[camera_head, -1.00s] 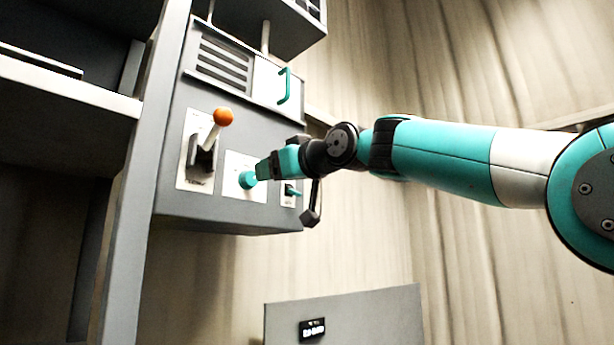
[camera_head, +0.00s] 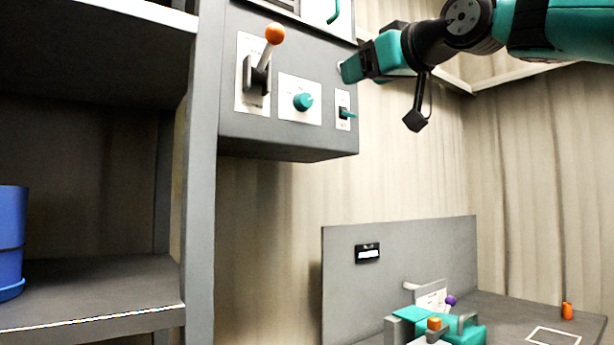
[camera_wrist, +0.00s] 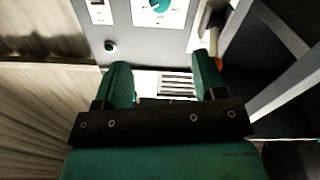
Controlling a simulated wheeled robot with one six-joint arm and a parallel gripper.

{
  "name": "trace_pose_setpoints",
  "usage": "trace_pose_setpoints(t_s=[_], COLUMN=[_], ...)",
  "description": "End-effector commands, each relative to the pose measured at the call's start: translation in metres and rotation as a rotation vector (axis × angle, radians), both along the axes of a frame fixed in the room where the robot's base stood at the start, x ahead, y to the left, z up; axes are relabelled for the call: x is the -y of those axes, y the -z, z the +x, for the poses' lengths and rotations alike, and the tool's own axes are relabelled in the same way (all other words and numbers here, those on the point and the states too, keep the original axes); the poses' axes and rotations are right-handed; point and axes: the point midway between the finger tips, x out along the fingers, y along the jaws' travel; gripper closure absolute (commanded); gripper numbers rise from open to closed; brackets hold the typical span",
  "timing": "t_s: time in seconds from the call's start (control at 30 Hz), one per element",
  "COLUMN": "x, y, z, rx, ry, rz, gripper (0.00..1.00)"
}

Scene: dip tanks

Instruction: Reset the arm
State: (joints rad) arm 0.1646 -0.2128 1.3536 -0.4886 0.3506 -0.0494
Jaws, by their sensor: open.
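My gripper (camera_head: 348,72) is at the upper middle of the head view, in front of the right edge of a grey wall-mounted control box (camera_head: 290,143). It points left and is apart from the teal knob (camera_head: 303,102) and the small teal switch (camera_head: 347,113). In the wrist view, the two green fingers (camera_wrist: 165,82) are spread with nothing between them. The box's panel, with the teal knob (camera_wrist: 158,5) and a dark green round part (camera_wrist: 111,46), shows beyond them. An orange-balled lever (camera_head: 274,35) stands up at the left of the box.
A grey shelf unit (camera_head: 200,200) stands at the left, with a blue pot (camera_head: 10,240) on its lower shelf. At lower right, a table (camera_head: 510,312) holds a teal and grey fixture (camera_head: 465,332), an orange cylinder (camera_head: 567,311) and an upright grey board (camera_head: 400,235).

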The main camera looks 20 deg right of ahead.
Motion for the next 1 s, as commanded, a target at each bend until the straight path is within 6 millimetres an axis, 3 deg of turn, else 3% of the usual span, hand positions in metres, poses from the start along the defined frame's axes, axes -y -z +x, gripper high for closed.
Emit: trace_pose_setpoints(t_s=[0.17, 0.27, 0.37, 0.47, 0.6, 0.67, 0.8, 0.9, 1.0], x=[-0.002, -0.01, -0.026, -0.049, -0.077, -0.086, -0.099, -0.101, -0.099], y=[0.007, 0.037, 0.095, 0.171, 0.276, 0.318, 0.404, 0.448, 0.475], z=[0.002, 0.008, 0.012, 0.004, -0.03, -0.052, -0.116, -0.161, -0.196], rx=[-0.018, -0.098, -0.254, -0.457, -0.74, -0.859, -1.124, -1.275, -1.383], ry=[-0.004, -0.026, -0.065, -0.116, -0.185, -0.213, -0.271, -0.301, -0.32], rz=[0.002, 0.007, 0.011, 0.005, -0.027, -0.048, -0.113, -0.162, -0.2], gripper=[0.35, 0.35, 0.35, 0.35, 0.35, 0.35, 0.35, 0.35, 0.35])
